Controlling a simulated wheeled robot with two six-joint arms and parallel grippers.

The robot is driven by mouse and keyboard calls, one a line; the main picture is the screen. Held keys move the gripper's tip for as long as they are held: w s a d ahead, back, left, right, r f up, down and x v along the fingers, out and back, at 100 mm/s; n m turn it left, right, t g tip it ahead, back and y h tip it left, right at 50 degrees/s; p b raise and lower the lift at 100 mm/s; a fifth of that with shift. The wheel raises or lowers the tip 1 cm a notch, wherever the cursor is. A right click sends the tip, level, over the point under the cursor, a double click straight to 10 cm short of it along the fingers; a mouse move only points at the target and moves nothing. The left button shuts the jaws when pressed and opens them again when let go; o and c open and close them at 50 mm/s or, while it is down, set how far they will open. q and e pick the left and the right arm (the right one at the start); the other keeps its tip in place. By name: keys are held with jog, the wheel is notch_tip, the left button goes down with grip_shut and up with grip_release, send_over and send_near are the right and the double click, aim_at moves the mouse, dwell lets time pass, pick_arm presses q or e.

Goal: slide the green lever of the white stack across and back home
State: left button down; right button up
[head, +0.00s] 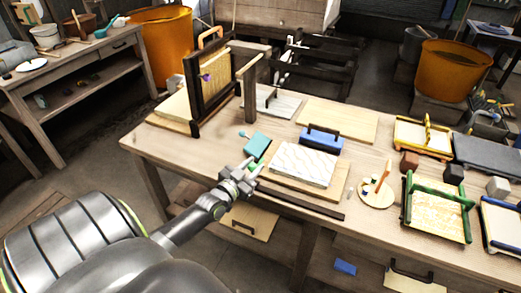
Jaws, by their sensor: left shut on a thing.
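The white stack (303,164) lies on a light wooden board (318,194) near the table's front edge. My left gripper (252,171) reaches in from the lower left to the stack's left side. It is shut on the green lever (262,163), of which only a small bit shows past the fingers. A teal block (257,145) sits just behind the fingertips. My right gripper is not in view.
A blue block with a dark handle (322,142) stands behind the stack. An upright dark frame (207,88) stands at the back left. A round board with a stick (377,192) and a green-rimmed tray (437,212) lie to the right. A dark strip (300,202) runs along the front.

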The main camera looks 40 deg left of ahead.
pick_arm(q)
jog(key=c, duration=1.5)
grip_release()
jog(key=shift+a, duration=0.1)
jog(key=shift+c, duration=0.2)
jog(key=o, duration=0.4)
jog(key=shift+a+f, duration=0.1)
jog(key=shift+a, duration=0.15)
jog(key=shift+s+d, duration=0.1)
jog(key=shift+s+d, duration=0.1)
jog(key=shift+s, duration=0.45)
jog(key=s+d, duration=0.1)
jog(key=s, duration=1.5)
jog(key=shift+s+d, duration=0.1)
